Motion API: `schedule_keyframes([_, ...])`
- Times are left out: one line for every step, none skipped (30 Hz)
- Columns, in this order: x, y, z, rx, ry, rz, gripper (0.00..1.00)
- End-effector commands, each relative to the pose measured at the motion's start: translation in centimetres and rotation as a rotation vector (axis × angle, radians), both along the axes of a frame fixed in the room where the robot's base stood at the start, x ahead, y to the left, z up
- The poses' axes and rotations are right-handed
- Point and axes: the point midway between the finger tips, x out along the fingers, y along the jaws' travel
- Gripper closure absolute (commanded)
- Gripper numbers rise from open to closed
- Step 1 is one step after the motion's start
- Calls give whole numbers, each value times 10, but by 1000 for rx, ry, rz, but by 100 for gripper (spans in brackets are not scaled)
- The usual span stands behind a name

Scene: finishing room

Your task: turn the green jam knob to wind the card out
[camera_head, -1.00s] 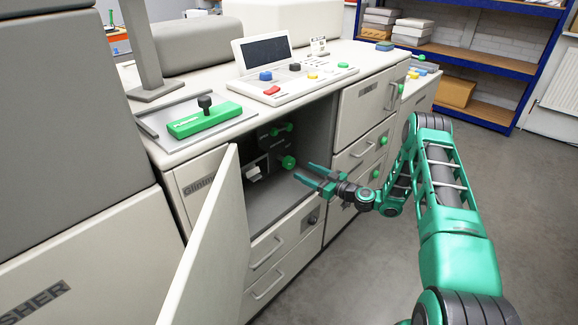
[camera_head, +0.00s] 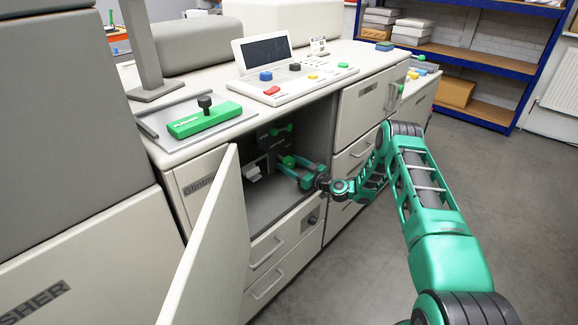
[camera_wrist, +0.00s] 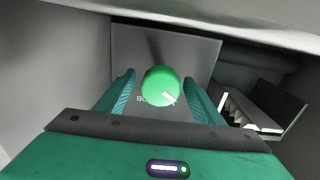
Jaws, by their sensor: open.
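The green jam knob (camera_wrist: 160,86) sits on a dark grey panel (camera_wrist: 190,50) inside the open compartment, with a white pointer mark toward its lower right. In the head view the knob (camera_head: 288,161) is partly hidden by my gripper. My gripper (camera_head: 291,168) reaches into the compartment; in the wrist view its two fingers (camera_wrist: 163,98) are open, one on each side of the knob, with a gap on both sides. A white-edged card-like piece (camera_wrist: 238,125) shows in a slot at the right of the wrist view; the head view shows a pale piece (camera_head: 254,173) left of the knob.
The compartment door (camera_head: 205,245) stands open at the left. A second green knob (camera_head: 289,127) is higher in the compartment. Drawers (camera_head: 275,245) lie below, and the worktop holds a control console (camera_head: 300,80) and a green-handled tool (camera_head: 204,120).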

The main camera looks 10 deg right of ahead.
Motion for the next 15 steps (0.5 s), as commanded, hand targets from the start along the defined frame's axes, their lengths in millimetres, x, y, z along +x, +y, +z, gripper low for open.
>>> schedule_keyframes([2, 1, 0, 0, -1, 0, 38])
schedule_keyframes([2, 2, 0, 1, -1, 0, 38])
schedule_keyframes([3, 2, 0, 1, -1, 0, 38])
schedule_keyframes([3, 2, 0, 1, 0, 0, 38])
schedule_keyframes([3, 2, 0, 1, 1, 0, 38])
schedule_keyframes([3, 2, 0, 1, 1, 0, 38])
schedule_keyframes([3, 2, 0, 1, 1, 0, 38])
schedule_keyframes([3, 2, 0, 1, 1, 0, 38])
schedule_keyframes([3, 2, 0, 1, 1, 0, 38])
schedule_keyframes([3, 2, 0, 1, 1, 0, 38])
schedule_keyframes([3, 2, 0, 1, 1, 0, 45])
schedule_keyframes([3, 2, 0, 1, 1, 0, 55])
schedule_keyframes([3, 2, 0, 1, 1, 0, 62])
schedule_keyframes([3, 2, 0, 0, 0, 0, 69])
schedule_keyframes([3, 2, 0, 0, 0, 0, 78])
